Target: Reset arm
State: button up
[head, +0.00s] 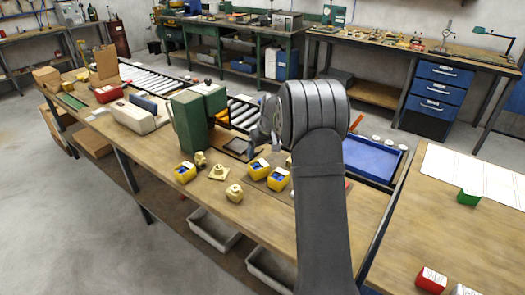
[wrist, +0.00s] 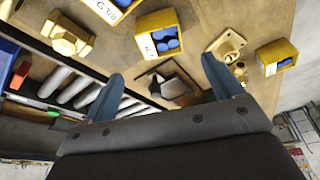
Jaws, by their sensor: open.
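My gripper (head: 262,128) is over the wooden workbench (head: 155,150), just right of the green drilling machine (head: 190,122). In the wrist view my gripper (wrist: 162,66) shows two blue fingers spread wide, with nothing between them. Below the gap are a dark metal fixture (wrist: 176,88) and a yellow box with blue pieces (wrist: 160,38). A brass fitting (wrist: 68,36) lies to the left and a flanged brass part (wrist: 226,45) to the right. In the head view my arm hides part of the bench.
Several yellow boxes (head: 185,173) and brass pieces (head: 234,193) stand near the bench's front edge. A roller conveyor (head: 150,78) runs behind the machine. A blue tray (head: 372,160) lies right of my arm. A second table (head: 430,225) holds green and red boxes.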

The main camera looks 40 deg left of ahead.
aim_at(258, 161)
jog(key=x, duration=1.2)
jog(key=shift+f, duration=0.3)
jog(key=shift+r, duration=1.85)
